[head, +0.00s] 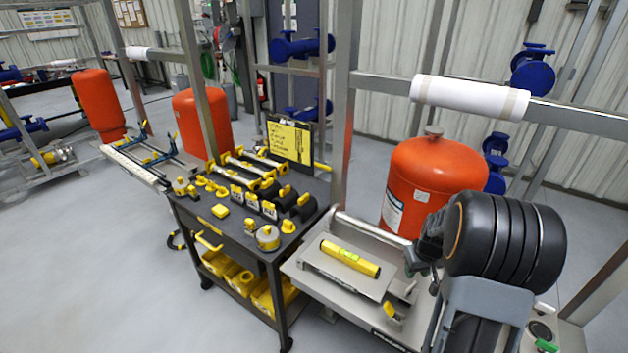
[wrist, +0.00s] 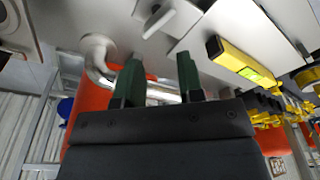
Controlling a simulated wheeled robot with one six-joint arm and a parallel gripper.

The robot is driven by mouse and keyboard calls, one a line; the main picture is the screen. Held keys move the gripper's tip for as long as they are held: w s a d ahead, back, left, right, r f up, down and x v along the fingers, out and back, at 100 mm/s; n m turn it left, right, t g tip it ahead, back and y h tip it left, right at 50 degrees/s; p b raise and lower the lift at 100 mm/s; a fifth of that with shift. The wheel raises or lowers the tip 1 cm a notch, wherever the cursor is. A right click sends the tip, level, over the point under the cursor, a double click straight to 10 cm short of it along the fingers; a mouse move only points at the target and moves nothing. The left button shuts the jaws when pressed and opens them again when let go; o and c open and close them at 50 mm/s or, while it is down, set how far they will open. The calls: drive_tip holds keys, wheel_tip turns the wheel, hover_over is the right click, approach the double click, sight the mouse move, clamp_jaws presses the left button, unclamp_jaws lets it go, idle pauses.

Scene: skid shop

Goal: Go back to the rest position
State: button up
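My gripper (wrist: 159,68) shows two dark green fingers standing apart in the wrist view, with nothing held between them. In the head view my gripper (head: 418,258) is small, dark and partly hidden by my arm's black cylindrical joint. It is at the right, close to the grey metal bench (head: 310,274). A yellow spirit level (head: 350,259) lies on a plate on that bench, left of my gripper and apart from it. The level also shows in the wrist view (wrist: 240,62).
A dark cart (head: 236,232) with several yellow and black parts stands left of the bench. An orange tank (head: 432,180) stands behind the bench. A grey upright post (head: 342,110) rises between cart and bench. A white-wrapped rail (head: 470,97) crosses above. Open floor (head: 100,270) lies at left.

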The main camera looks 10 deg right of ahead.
drive_tip(key=s+a+r+t, duration=0.1)
drive_tip(key=s+a+r, duration=0.5)
drive_tip(key=a+r, duration=0.2)
drive_tip(key=s+a+r+t, duration=0.1)
drive_tip(key=s+a+r, duration=0.5)
drive_tip(key=a, duration=0.6)
wheel_tip(320, 180, up, 3)
drive_tip(key=shift+s+a+f+n+t, duration=0.2)
drive_tip(key=shift+n+t, duration=0.1)
